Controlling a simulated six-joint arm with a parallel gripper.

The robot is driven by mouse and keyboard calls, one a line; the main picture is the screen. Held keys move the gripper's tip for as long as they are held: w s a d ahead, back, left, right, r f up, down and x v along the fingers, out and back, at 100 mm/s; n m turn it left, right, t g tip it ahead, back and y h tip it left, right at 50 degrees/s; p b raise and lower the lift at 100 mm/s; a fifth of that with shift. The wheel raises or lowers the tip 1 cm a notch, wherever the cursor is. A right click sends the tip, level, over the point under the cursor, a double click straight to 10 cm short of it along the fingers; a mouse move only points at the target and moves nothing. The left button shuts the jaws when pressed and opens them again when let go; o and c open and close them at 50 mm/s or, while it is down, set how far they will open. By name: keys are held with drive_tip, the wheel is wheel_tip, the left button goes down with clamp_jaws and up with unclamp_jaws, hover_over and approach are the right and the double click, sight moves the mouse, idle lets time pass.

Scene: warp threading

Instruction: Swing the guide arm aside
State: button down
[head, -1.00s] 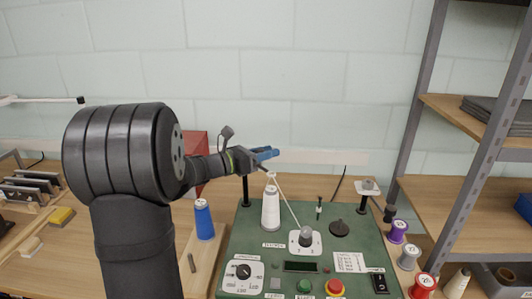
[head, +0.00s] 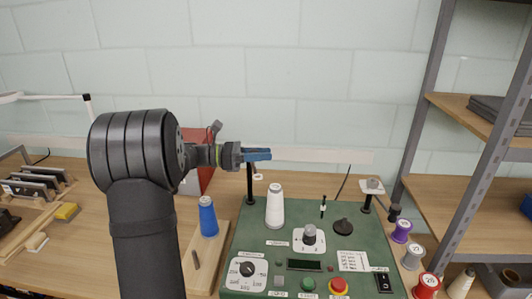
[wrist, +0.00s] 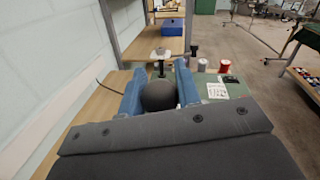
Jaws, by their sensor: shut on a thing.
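My gripper (head: 266,154) has blue fingers and is above the back left of the green machine panel (head: 330,215). In the wrist view my gripper (wrist: 159,74) is shut with its fingers on either side of a round dark knob (wrist: 159,97). The guide arm itself is mostly hidden; a small white piece (head: 258,177) shows just under the fingers, beside the black post (head: 250,183). I cannot tell how the knob joins the arm. A white thread cone (head: 275,206) stands upright below and right of the fingers, apart from them.
A blue cone (head: 208,217) stands left of the panel. A short post with a pale top (head: 371,188) rises at its back right. Several spools, one purple (head: 401,231), line the right side. A red box (head: 207,165) is behind my arm.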

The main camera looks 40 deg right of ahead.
drive_tip(key=shift+w+a+m+g+y, duration=0.15)
drive_tip(key=shift+a+m+g+y, duration=0.3)
drive_tip(key=shift+m+g+y, duration=0.25)
drive_tip(key=shift+w+a+m+g+y, duration=0.15)
drive_tip(key=shift+a+m+g+y, duration=0.3)
drive_tip(key=shift+m+g+y, duration=0.25)
drive_tip(key=c, duration=1.1)
unclamp_jaws()
drive_tip(key=shift+o, duration=0.2)
drive_tip(key=v, duration=0.7)
drive_tip(key=shift+w, duration=0.2)
drive_tip(key=shift+a, duration=0.1)
